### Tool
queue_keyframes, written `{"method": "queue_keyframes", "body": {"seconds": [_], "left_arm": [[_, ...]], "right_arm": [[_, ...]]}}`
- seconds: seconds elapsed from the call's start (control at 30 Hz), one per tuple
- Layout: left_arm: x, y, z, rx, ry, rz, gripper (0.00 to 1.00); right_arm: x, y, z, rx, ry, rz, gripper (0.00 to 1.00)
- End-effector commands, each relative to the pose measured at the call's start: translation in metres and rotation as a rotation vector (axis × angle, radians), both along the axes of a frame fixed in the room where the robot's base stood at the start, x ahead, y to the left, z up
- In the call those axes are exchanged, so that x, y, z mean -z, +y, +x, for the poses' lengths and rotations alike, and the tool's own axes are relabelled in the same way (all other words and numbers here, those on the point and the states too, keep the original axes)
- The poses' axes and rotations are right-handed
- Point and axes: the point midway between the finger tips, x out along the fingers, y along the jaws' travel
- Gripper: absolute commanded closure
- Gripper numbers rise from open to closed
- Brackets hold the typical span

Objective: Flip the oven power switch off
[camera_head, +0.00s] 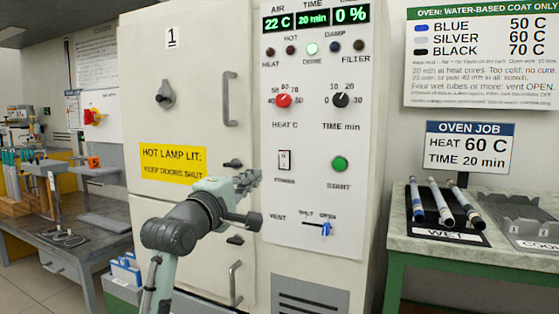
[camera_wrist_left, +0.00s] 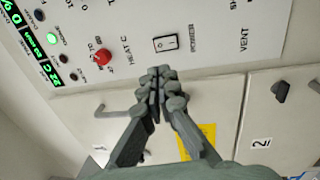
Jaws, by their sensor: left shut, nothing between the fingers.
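The oven power switch (camera_head: 284,160) is a small black-framed white rocker above the word POWER on the oven's white control panel (camera_head: 272,113). It also shows in the left wrist view (camera_wrist_left: 165,43); I cannot tell which side is pressed. My left gripper (camera_head: 248,180) is shut and empty, just left of and slightly below the switch in the head view. In the left wrist view its closed fingertips (camera_wrist_left: 158,73) point toward the switch, with a small gap in the picture. The oven display (camera_head: 315,17) is lit, reading 22 C, 20 min and 0 %. My right gripper is not in view.
Nearby are a red heat knob (camera_head: 283,101), a black time knob (camera_head: 341,100), a green button (camera_head: 339,163) and a blue vent slider (camera_head: 325,229). Door handles (camera_head: 231,99) stick out at left. A green-framed table (camera_head: 400,232) with rods stands right.

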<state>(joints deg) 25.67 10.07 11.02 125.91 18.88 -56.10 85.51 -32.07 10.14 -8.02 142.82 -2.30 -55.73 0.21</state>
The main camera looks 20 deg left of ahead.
Motion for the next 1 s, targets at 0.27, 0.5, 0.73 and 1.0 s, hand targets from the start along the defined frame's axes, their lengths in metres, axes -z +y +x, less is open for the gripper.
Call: {"method": "queue_keyframes", "body": {"seconds": [0.27,0.5,0.73,1.0], "left_arm": [[-0.005,-0.001,0.033,0.000,0.001,0.001,1.00],[-0.011,-0.003,0.085,-0.001,0.001,0.001,1.00],[-0.016,-0.004,0.123,0.000,0.000,0.001,1.00],[-0.017,-0.005,0.138,0.000,0.001,0.001,1.00]], "right_arm": [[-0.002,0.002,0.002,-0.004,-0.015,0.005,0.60],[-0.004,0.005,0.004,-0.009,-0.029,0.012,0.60],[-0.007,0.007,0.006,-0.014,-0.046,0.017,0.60],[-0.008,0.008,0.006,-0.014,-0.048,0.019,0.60]]}}
